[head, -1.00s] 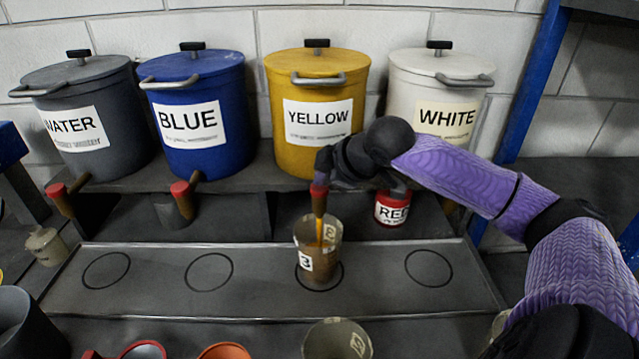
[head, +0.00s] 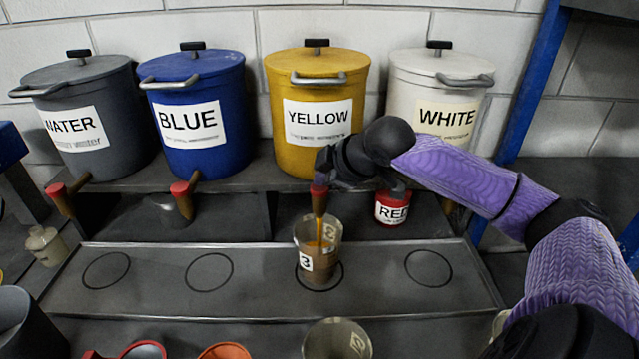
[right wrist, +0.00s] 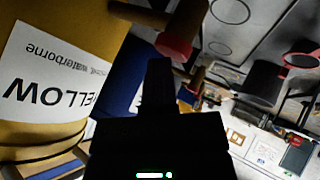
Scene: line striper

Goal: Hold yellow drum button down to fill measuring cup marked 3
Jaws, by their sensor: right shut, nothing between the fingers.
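The yellow drum (head: 318,82) stands on the shelf, with a spout below it that has a red button (head: 319,191) on top. My right gripper (head: 328,176) is shut and empty, its tip at the button; whether it touches is hard to tell. In the right wrist view the dark gripper (right wrist: 160,75) lies close to the red button (right wrist: 178,45). An orange-yellow stream runs from the spout into the clear measuring cup marked 3 (head: 306,262), which stands upright on a ringed spot beneath. The cup holds brownish-orange liquid in its lower part. My left gripper is not in view.
The water (head: 84,118), blue (head: 196,118) and white (head: 432,100) drums stand on the same shelf. A red can (head: 391,208) stands behind the tray (head: 160,300). Another cup (head: 338,340) stands in front. The tray's other rings are empty.

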